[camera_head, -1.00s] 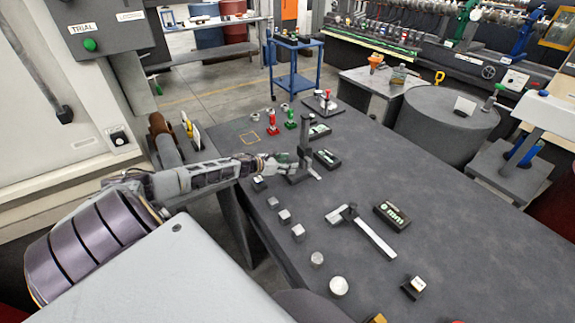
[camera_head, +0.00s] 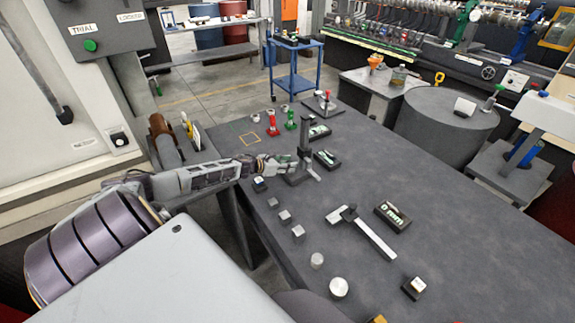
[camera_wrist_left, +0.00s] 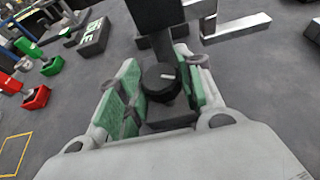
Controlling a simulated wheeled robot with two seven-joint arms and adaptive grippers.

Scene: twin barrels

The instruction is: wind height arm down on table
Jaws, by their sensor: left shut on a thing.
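A dark height gauge with an upright column (camera_head: 305,138) stands on the table (camera_head: 345,185) near its left edge. A small light metal arm (camera_head: 313,173) shows low at the column's foot; I cannot tell whether it touches the table. My left gripper (camera_head: 284,166) reaches the gauge from the left. In the left wrist view, the green-padded fingers (camera_wrist_left: 165,88) are shut on a round black knob (camera_wrist_left: 160,80) with a pale mark on top. The gauge's dark body (camera_wrist_left: 155,14) rises just beyond the knob. My right gripper is not in view.
A caliper-like tool (camera_head: 362,231) and a display box (camera_head: 392,215) lie nearer on the table. Several small metal blocks line the left edge, one being a round cylinder (camera_head: 338,287). Red (camera_head: 270,120) and green (camera_head: 291,119) stands are behind the gauge. The table's right side is clear.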

